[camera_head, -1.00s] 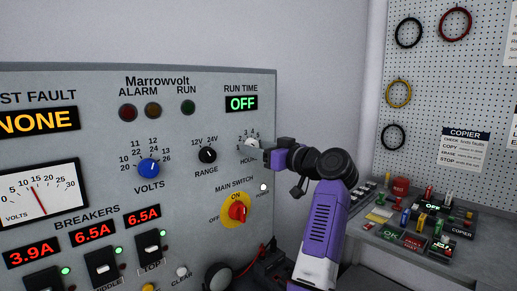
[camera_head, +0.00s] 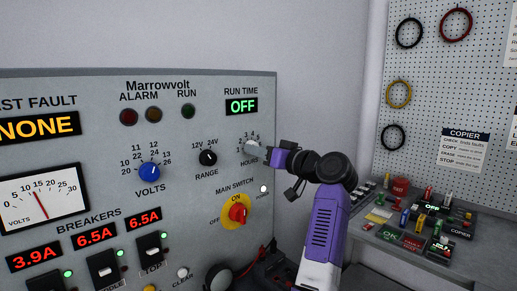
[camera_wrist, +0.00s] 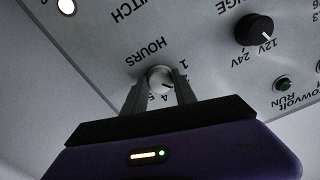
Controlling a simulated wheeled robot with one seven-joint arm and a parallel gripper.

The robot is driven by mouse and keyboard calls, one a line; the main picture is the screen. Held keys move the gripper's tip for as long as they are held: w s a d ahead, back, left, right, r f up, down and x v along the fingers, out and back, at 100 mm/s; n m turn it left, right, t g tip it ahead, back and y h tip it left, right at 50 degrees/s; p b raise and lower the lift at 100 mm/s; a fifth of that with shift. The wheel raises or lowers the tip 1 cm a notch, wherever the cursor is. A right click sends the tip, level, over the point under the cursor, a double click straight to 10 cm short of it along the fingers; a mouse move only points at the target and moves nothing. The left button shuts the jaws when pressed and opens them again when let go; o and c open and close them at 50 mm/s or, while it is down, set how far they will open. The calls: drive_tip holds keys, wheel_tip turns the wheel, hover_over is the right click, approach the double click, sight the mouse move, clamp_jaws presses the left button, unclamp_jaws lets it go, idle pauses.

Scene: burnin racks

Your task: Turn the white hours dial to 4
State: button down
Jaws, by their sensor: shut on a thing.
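The white hours dial (camera_head: 252,147) is on the grey panel, under the RUN TIME display (camera_head: 241,105), which reads OFF in green. My gripper (camera_head: 265,147) reaches it from the right. In the wrist view, which is upside down, the dial (camera_wrist: 160,77) sits between the two fingers of my gripper (camera_wrist: 160,86), and they are closed on it. A short dark mark shows on the dial's face. The numbers around it are partly hidden by the fingers, so I cannot tell which one the mark points to.
The black range knob (camera_head: 208,158) and blue volts knob (camera_head: 149,171) are left of the dial. The red main switch (camera_head: 238,213) on its yellow plate is below. A copier console (camera_head: 425,215) stands at right.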

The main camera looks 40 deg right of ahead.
drive_tip(key=m+p, duration=0.6)
drive_tip(key=m, duration=0.4)
drive_tip(key=shift+r+m, duration=0.1)
drive_tip(key=shift+m, duration=0.2)
idle(0.4)
drive_tip(key=c, duration=1)
unclamp_jaws()
drive_tip(key=shift+s, duration=0.1)
drive_tip(key=s+b, duration=0.1)
drive_tip(key=s, duration=0.6)
drive_tip(key=shift+s+b, duration=0.3)
drive_tip(key=shift+s, duration=0.05)
